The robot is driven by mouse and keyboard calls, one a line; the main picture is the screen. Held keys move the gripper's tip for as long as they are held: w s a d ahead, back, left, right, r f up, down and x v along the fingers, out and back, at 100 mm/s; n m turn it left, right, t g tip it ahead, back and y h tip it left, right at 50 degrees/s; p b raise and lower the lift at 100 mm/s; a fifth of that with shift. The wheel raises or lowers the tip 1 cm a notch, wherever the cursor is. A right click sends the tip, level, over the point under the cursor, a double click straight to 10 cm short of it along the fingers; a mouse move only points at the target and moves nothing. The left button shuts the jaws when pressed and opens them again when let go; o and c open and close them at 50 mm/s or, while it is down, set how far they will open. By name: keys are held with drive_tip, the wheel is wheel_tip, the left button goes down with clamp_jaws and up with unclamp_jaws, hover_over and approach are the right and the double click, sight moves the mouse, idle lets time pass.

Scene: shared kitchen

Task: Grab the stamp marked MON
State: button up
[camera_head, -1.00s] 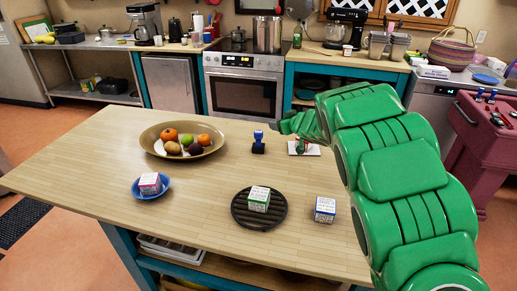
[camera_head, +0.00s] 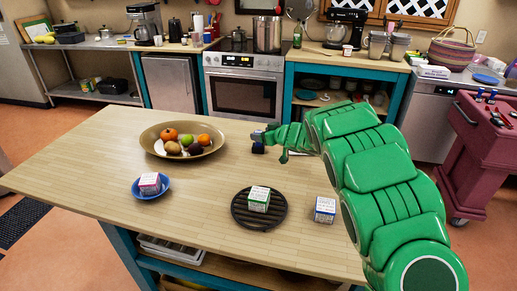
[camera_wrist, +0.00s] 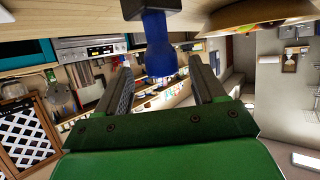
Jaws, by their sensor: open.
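A stamp with a blue handle (camera_wrist: 158,45) and a dark base shows upside down in the wrist view, its handle in the gap between my fingers. In the head view only a small part of this stamp (camera_head: 258,149) shows under my gripper (camera_head: 264,137), on the table behind the grill plate. My gripper is open in the wrist view (camera_wrist: 160,72), with a finger on each side of the handle and no clear contact. No MON marking is readable.
On the wooden table (camera_head: 90,170) are a fruit bowl (camera_head: 152,148), a blue bowl (camera_head: 151,194) with a pink carton, a round black grill plate (camera_head: 240,215) with a green carton, and a blue carton (camera_head: 325,210). My arm covers the table's right side.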

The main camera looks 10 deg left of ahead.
drive_tip(key=shift+x, duration=2.35)
drive_tip(key=shift+s+a+r, duration=0.1)
clamp_jaws()
